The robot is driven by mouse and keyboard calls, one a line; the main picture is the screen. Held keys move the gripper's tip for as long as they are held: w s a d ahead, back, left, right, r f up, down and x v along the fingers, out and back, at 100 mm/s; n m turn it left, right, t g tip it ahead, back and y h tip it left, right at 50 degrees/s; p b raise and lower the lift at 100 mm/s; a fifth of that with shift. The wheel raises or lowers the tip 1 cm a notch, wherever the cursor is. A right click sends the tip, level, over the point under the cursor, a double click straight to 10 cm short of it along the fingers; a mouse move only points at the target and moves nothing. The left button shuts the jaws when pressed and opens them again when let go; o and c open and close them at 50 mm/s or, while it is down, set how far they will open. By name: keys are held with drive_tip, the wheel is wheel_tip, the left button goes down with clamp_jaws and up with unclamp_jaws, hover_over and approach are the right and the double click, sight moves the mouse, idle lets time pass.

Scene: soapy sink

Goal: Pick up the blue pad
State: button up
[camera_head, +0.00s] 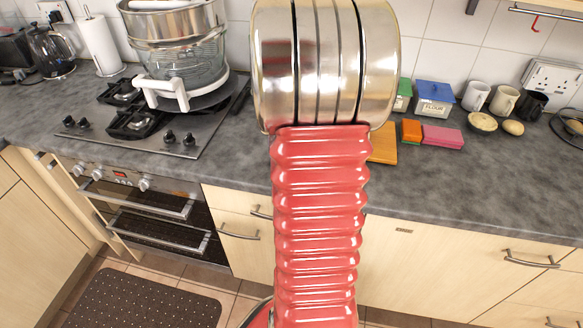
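I see no blue pad in the head view. An orange block (411,131) stands on the grey counter, right of my red ribbed arm. A pink pad-like block (443,137) lies beside it. The only clearly blue thing there is the lid (434,91) of a flour container behind them. My arm, with its wide metal section, fills the middle of the view and hides the counter behind it. My gripper's fingers do not show.
The grey counter (480,185) has bare room at the front right. Mugs (502,101), a small bowl (482,122) and a green-lidded box (403,95) stand toward the wall. On the left are a hob (185,137), a glass steamer (183,62) and a kettle (50,52).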

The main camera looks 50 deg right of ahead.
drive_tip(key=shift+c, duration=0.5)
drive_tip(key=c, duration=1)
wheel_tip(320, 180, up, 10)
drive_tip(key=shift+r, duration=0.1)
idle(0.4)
